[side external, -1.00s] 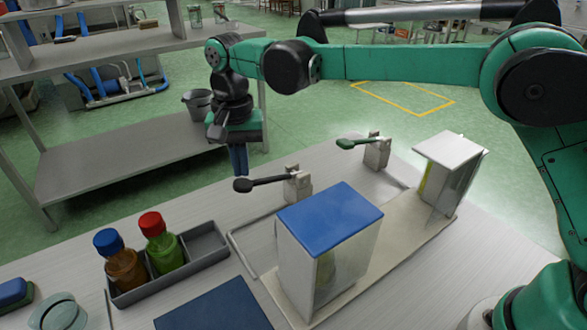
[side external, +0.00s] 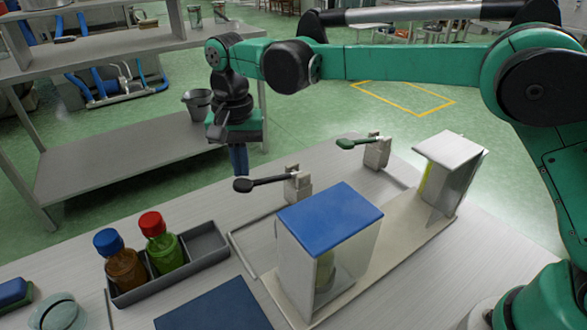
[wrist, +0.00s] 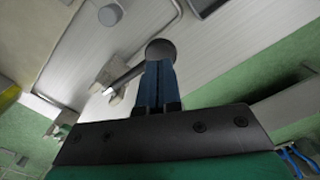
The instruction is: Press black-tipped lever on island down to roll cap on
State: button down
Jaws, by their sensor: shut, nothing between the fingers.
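The black-tipped lever (side external: 268,181) sticks out to the left from a pale pivot block (side external: 298,184) on the island, near its back edge. Its round black tip (side external: 243,185) is out at the free end, and the lever looks roughly level. My gripper (side external: 238,172) has blue fingers, held shut and pointing down, behind and near the tip in the side view. In the wrist view the shut fingers (wrist: 160,65) overlap the lower edge of the round tip (wrist: 161,48). I cannot tell whether they touch. The blue-topped station (side external: 330,207) holds a yellowish-green bottle (side external: 325,268) behind a clear side.
A green-tipped lever (side external: 346,143) and a white-topped station (side external: 452,148) stand farther right. A grey rack (side external: 205,258) at left holds an orange bottle (side external: 124,265) and a green bottle (side external: 164,250). A metal shelf (side external: 125,155) stands behind, beyond the gripper.

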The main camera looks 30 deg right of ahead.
aim_at(243, 183)
dwell(0.4)
jog(key=shift+f, duration=2.65)
jog(key=shift+r, duration=2.65)
jog(key=shift+r, duration=2.5)
